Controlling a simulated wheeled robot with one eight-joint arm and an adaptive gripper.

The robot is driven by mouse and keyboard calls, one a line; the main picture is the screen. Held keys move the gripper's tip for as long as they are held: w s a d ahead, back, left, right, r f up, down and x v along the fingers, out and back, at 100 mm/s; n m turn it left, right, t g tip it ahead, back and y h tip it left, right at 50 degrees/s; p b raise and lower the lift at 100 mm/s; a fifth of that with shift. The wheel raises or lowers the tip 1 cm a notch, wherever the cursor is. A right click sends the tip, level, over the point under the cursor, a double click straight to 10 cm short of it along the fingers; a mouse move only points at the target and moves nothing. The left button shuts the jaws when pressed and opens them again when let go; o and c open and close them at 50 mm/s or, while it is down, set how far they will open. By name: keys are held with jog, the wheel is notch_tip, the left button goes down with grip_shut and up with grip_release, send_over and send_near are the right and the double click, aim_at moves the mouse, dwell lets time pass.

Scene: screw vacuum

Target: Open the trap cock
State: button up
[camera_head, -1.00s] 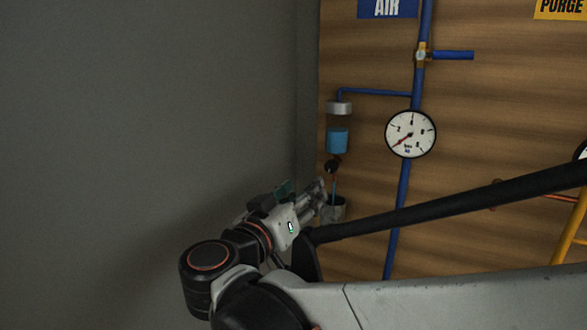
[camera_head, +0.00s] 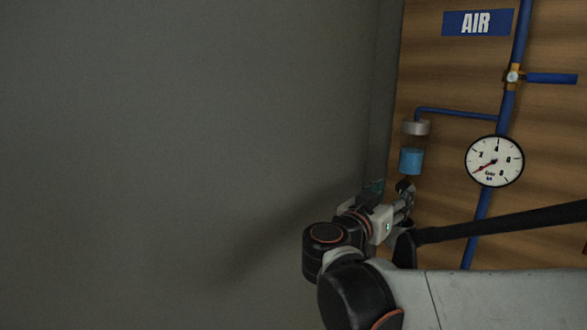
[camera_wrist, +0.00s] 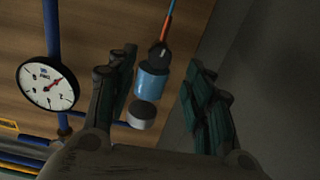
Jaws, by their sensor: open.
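The trap is a clear cylinder of blue liquid (camera_head: 411,161) under a grey cap (camera_head: 416,127) on the wood panel. The dark trap cock (camera_head: 404,186) is just below it. My gripper (camera_head: 406,203) is just below the cock in the head view and covers the area beneath. The wrist view shows the trap upside down. There the gripper (camera_wrist: 161,66) is open, with a finger on either side. The blue liquid (camera_wrist: 152,82) and cap (camera_wrist: 142,116) show between the fingers. The cock (camera_wrist: 158,54), with an orange part (camera_wrist: 167,30), lies near fingertip level; I cannot tell whether anything touches.
A pressure gauge (camera_head: 494,161) and a blue pipe (camera_head: 482,215) are to the right of the trap. A grey wall (camera_head: 200,130) stands close on the left.

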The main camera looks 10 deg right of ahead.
aim_at(401, 188)
jog(key=shift+x, duration=1.9)
jog(key=shift+c, duration=0.2)
jog(key=c, duration=1)
